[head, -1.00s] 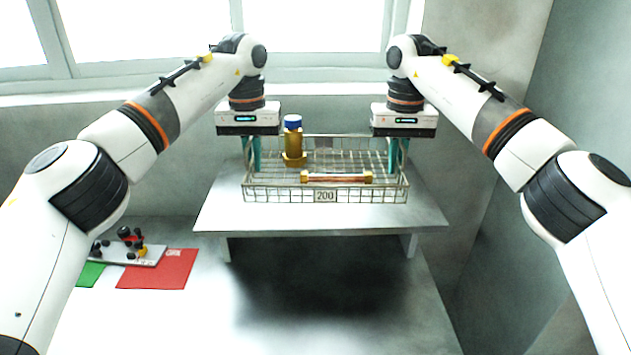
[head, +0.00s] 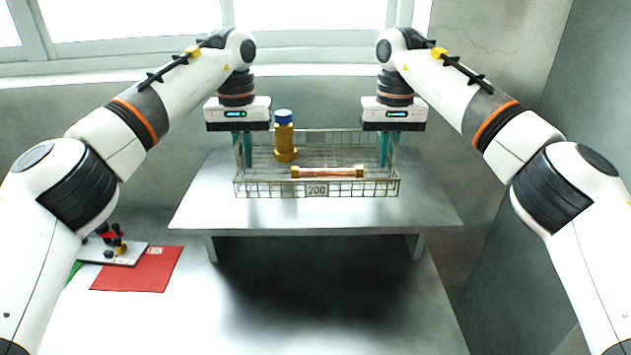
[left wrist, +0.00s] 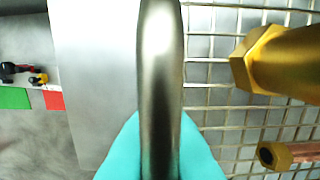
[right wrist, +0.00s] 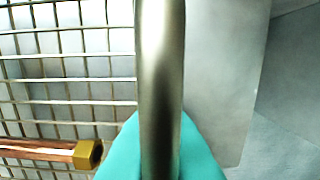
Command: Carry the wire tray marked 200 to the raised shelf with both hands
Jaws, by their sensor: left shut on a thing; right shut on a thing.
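The wire tray (head: 268,188), with a plate marked 200 on its front wall, hangs level between my grippers over the raised shelf (head: 205,205). I cannot tell if its underside touches the shelf. My left gripper (head: 244,150) is shut on the tray's left handle (left wrist: 160,60). My right gripper (head: 385,150) is shut on its right handle (right wrist: 158,60). In the tray stand an upright brass cylinder with a blue cap (head: 284,138) and a copper rod with brass ends (head: 328,172) lying along the front. The rod's end also shows in the right wrist view (right wrist: 88,154).
A red mat (head: 140,270) and a grey plate with small dark and yellow parts (head: 120,253) lie on the lower surface at left, with a bit of green beside them. Bare shelf shows in front of the tray and on both sides. A wall stands at right.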

